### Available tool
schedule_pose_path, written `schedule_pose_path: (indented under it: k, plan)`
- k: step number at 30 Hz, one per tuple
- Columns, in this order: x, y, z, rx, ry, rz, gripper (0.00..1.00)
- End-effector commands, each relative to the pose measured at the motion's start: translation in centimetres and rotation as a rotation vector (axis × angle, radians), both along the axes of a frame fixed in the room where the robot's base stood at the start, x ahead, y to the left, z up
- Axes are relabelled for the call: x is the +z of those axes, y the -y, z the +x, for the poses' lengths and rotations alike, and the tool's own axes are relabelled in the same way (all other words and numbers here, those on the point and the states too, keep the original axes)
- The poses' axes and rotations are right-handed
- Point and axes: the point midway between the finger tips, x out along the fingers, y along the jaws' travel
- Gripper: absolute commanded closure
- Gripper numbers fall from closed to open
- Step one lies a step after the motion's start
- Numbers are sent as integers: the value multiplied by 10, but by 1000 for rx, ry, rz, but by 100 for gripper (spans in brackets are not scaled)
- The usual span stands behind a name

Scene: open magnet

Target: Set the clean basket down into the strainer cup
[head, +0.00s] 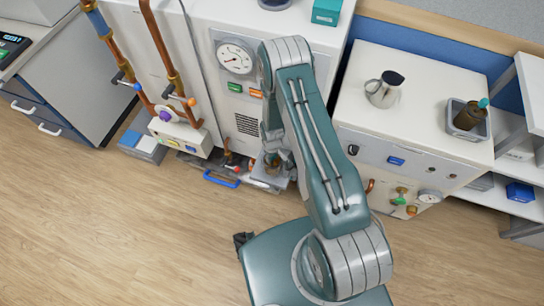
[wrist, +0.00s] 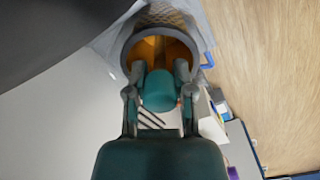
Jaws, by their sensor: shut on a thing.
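My gripper (wrist: 159,77) points down in the wrist view, its fingers shut on a rounded teal piece (wrist: 158,92). This looks like the grip of the clean basket; the basket's body is mostly hidden below. Beyond the fingertips is a round grey-rimmed opening (wrist: 128,47) with an orange-brown inside, apparently the strainer cup. The teal piece overlaps the near part of the opening; I cannot tell how deep the basket sits. In the head view, my gripper is low beside the white cabinet, largely hidden by my arm, near a small brown cup shape (head: 272,168).
A grey tray (head: 455,107) on the right counter holds a dark brown piece with a teal knob (head: 483,102). A metal jug (head: 384,89) stands on that counter. Copper pipes (head: 106,42), a gauge (head: 235,57) and a blue handle (head: 221,179) are to the left. The wooden floor (head: 110,235) is clear.

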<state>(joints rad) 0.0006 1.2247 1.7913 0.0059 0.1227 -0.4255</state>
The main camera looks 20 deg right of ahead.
Motion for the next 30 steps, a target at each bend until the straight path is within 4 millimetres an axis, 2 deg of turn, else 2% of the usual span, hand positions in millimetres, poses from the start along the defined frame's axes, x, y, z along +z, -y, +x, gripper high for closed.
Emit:
schedule_pose_path:
  k: [1,2,3,4,5,18,23,30]
  plan:
    - [0,0,0,0,0,0,100]
    - [0,0,0,0,0,0,64]
    - [0,0,0,0,0,0,46]
    - [0,0,0,0,0,0,32]
    - [0,0,0,0,0,0,28]
    - [5,0,1,0,1,-1,28]
    - [27,0,1,0,2,0,28]
    - [73,0,2,0,4,-1,28]
